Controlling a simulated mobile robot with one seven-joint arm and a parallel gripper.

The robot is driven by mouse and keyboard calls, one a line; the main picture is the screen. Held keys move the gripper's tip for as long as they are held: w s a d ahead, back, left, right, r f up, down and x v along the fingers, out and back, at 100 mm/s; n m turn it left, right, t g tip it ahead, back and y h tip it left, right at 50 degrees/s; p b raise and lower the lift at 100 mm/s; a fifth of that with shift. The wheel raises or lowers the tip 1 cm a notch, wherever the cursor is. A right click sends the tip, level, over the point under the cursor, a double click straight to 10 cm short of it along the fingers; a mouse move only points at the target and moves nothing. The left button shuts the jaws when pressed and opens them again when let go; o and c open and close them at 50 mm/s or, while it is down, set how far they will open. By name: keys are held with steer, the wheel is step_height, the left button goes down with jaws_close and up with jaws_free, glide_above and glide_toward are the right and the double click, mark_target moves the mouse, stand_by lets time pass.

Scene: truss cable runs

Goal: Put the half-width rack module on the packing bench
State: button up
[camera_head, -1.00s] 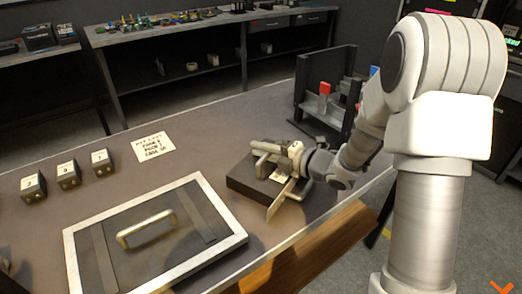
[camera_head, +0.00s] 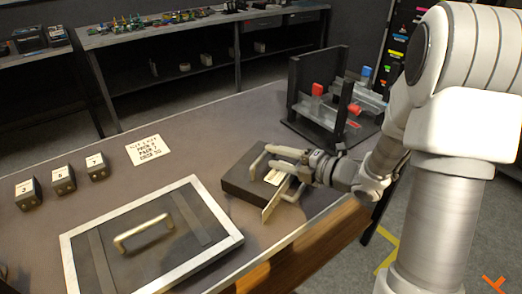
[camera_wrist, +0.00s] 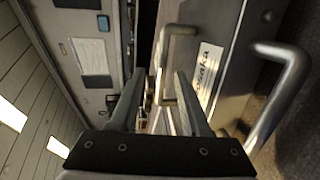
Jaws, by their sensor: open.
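The half-width rack module, a low dark box (camera_head: 240,186), lies on the near grey bench (camera_head: 180,115). It has a pale front plate and protruding handles. In the wrist view its front (camera_wrist: 222,45) carries a white label, with one bent handle near the middle and another at the right. My gripper (camera_head: 272,160) is at the module's right front side, fingers pointing left towards the handles. In the wrist view my gripper (camera_wrist: 162,85) has its fingers apart, with the middle handle ahead, seemingly between them. Whether a finger touches it I cannot tell.
A dark lidded case (camera_head: 150,240) with a pale frame and handle lies at the near left. Several numbered blocks (camera_head: 62,180) and a paper sign (camera_head: 149,149) are behind it. A black rack stand (camera_head: 335,95) with red parts stands right of the module. Another bench (camera_head: 200,32) is behind.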

steer(key=s+d+r+m+t+h, duration=0.2)
steer(key=s+d+r+m+h, duration=0.1)
steer(key=d+r+m+h, duration=1)
steer(key=s+a+f+m+g, duration=0.1)
steer(key=s+a+m+g, duration=0.2)
steer(key=s+m, duration=0.4)
steer(key=s+a+m+g, duration=0.3)
steer(key=s+m, duration=0.5)
steer(key=s, duration=0.6)
steer(key=shift+s+f+y, duration=0.25)
steer(key=shift+f+y, duration=0.15)
steer(key=shift+r+p, duration=0.15)
steer(key=shift+p, duration=0.25)
